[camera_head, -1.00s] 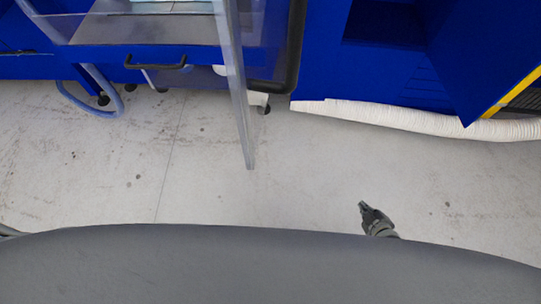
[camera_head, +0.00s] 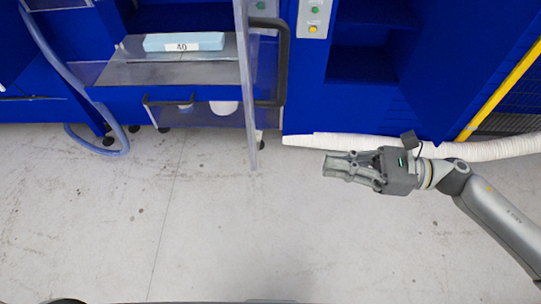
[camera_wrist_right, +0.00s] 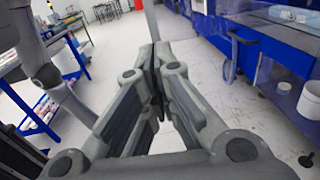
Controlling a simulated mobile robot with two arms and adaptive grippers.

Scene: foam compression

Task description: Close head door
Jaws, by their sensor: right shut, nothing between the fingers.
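The clear head door (camera_head: 249,120) stands open in the head view, seen nearly edge-on and jutting out from the blue machine. A black bar handle (camera_head: 284,65) shows at its right side. My right gripper (camera_head: 327,165) is shut and empty, to the right of the door's near end and apart from it, pointing left. In the right wrist view its fingertips (camera_wrist_right: 155,52) meet, and a thin grey upright strip, perhaps the door edge, shows just beyond them. My left gripper is not in view.
A light blue block (camera_head: 184,41) marked 40 lies on the machine's grey plate (camera_head: 130,73). A white hose (camera_head: 480,150) runs along the cabinet base at right. A blue hose (camera_head: 100,148) hangs at left. The floor in front is clear.

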